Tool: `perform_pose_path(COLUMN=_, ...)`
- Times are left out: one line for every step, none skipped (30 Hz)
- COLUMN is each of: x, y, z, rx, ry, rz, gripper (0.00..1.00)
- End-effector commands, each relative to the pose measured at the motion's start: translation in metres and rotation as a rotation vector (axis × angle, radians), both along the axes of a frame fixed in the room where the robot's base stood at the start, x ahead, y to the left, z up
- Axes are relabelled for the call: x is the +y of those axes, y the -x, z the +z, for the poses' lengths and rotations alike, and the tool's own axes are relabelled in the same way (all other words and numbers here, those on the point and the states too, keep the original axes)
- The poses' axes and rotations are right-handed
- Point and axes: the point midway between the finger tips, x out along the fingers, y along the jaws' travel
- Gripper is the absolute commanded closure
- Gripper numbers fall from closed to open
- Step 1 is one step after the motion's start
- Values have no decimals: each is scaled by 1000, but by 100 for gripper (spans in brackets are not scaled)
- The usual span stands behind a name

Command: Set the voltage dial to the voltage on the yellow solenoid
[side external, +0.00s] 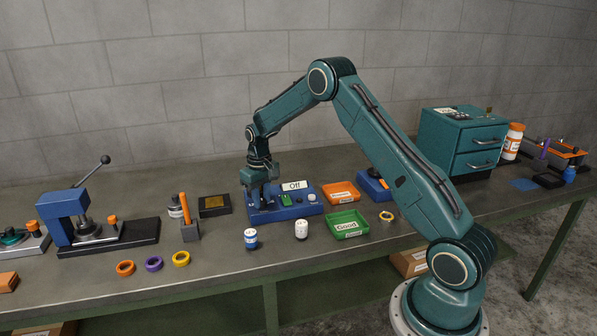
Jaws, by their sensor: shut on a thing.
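The blue test unit (285,213) stands at mid-bench, with an upright display reading "Off" (294,186), a green switch (301,201) and a pale knob (312,197) at its right. My gripper (261,203) points straight down over the left part of the unit. It is shut on what seems to be the voltage dial, which my fingers hide; its setting cannot be read.
A green "Good" tray (348,233) and an orange tray (341,203) lie right of the unit. A press (84,219) stands left, with orange, purple and yellow rings (181,259) in front. A teal drawer cabinet (455,151) stands right. The front bench strip is mostly clear.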

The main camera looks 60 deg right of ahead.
Motion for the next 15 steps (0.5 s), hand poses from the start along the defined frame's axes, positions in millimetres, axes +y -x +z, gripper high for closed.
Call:
perform_pose_path(x=0, y=0, z=0, rx=-1, ry=0, rz=-2, gripper=98)
perform_pose_path(x=0, y=0, z=0, rx=-1, ry=0, rz=-2, gripper=98)
perform_pose_path(x=0, y=0, z=0, rx=-1, ry=0, rz=-2, gripper=98)
perform_pose_path(x=0, y=0, z=0, rx=-1, ry=0, rz=-2, gripper=98)
perform_pose_path(x=0, y=0, z=0, rx=-1, ry=0, rz=-1, gripper=98)
perform_pose_path(x=0, y=0, z=0, rx=-1, ry=0, rz=-1, gripper=98)
perform_pose_path(x=0, y=0, z=0, rx=-1, ry=0, rz=-1, gripper=98)
perform_pose_path(x=0, y=0, z=0, rx=-1, ry=0, rz=-1, gripper=98)
perform_pose_path(x=0, y=0, z=0, rx=-1, ry=0, rz=0, gripper=98)
perform_pose_path(x=0, y=0, z=0, rx=-1, ry=0, rz=0, gripper=71)
perform_pose_path(x=0, y=0, z=0, rx=-1, ry=0, rz=0, gripper=65)
perform_pose_path(x=0, y=0, z=0, rx=-1, ry=0, rz=0, gripper=58)
perform_pose_path(x=0, y=0, z=0, rx=-1, ry=0, rz=0, gripper=53)
perform_pose_path(x=0, y=0, z=0, rx=-1, ry=0, rz=0, gripper=53)
perform_pose_path(x=0, y=0, z=0, rx=-1, ry=0, rz=0, gripper=53)
